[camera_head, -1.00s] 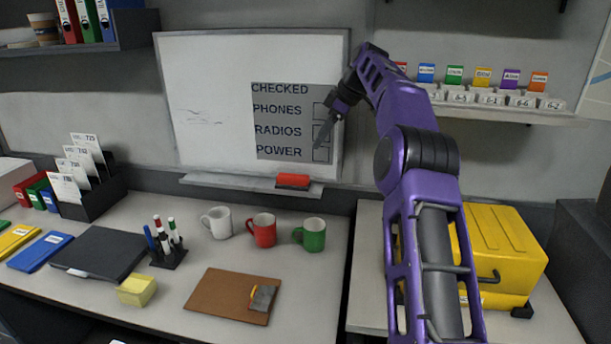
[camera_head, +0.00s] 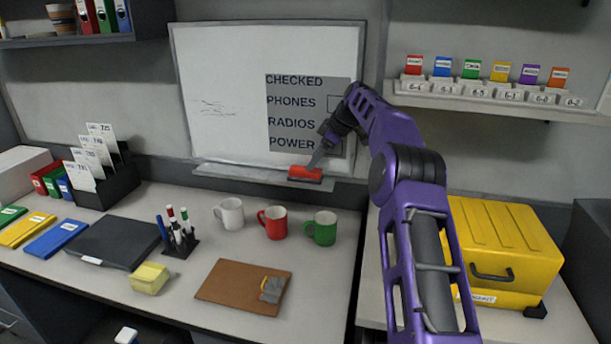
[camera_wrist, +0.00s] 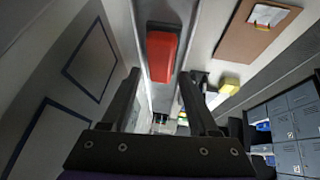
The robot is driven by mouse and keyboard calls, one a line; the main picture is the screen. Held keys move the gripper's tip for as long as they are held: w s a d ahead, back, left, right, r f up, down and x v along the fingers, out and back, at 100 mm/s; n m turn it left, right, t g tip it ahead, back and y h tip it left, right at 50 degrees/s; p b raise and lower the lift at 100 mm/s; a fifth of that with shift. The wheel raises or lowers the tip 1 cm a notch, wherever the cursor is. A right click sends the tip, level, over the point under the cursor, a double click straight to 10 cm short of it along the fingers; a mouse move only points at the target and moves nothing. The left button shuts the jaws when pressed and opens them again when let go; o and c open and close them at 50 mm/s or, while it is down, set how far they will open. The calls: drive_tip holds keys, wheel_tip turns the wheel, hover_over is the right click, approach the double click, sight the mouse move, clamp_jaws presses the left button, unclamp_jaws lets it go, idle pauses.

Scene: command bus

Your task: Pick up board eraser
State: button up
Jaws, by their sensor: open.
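The board eraser (camera_head: 305,174) is a red block with a dark base. It lies on the ledge (camera_head: 222,174) under the whiteboard, toward its right end. My gripper (camera_head: 315,162) is at the eraser, close above or in front of it in the head view. In the wrist view the red eraser (camera_wrist: 162,54) shows beyond and between the two fingers of my gripper (camera_wrist: 160,80), which are apart. No contact is clear, and the gripper looks empty.
The whiteboard (camera_head: 225,90) stands right behind the ledge. White (camera_head: 231,213), red (camera_head: 274,222) and green (camera_head: 321,228) mugs stand on the desk below. A clipboard (camera_head: 225,286) lies in front of them. A yellow case (camera_head: 510,250) is at the right, and a shelf (camera_head: 420,98) is above it.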

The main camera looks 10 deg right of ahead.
sight(303, 169)
drive_tip(key=x, duration=0.4)
drive_tip(key=shift+a+f, duration=0.2)
clamp_jaws()
drive_tip(key=shift+r, duration=0.1)
drive_tip(key=shift+s+a+r, duration=0.1)
drive_tip(key=shift+s+r, duration=0.05)
drive_tip(key=shift+r, duration=0.45)
wheel_tip(303, 169, up, 6)
drive_tip(key=shift+f+p, duration=0.2)
drive_tip(key=shift+p, duration=0.1)
drive_tip(key=shift+s+f+b, duration=0.2)
drive_tip(key=shift+f+b, duration=0.1)
drive_tip(key=shift+b, duration=0.6)
drive_tip(key=s+a+b, duration=0.3)
drive_tip(key=s+b, duration=0.1)
drive_tip(key=s, duration=0.5)
drive_tip(key=s+a+b, duration=0.4)
drive_tip(key=s+b, duration=0.1)
drive_tip(key=s, duration=0.3)
drive_tip(key=shift+s+a+r+b, duration=0.25)
drive_tip(key=shift+s+r+b, duration=0.05)
drive_tip(key=shift+s+r, duration=0.1)
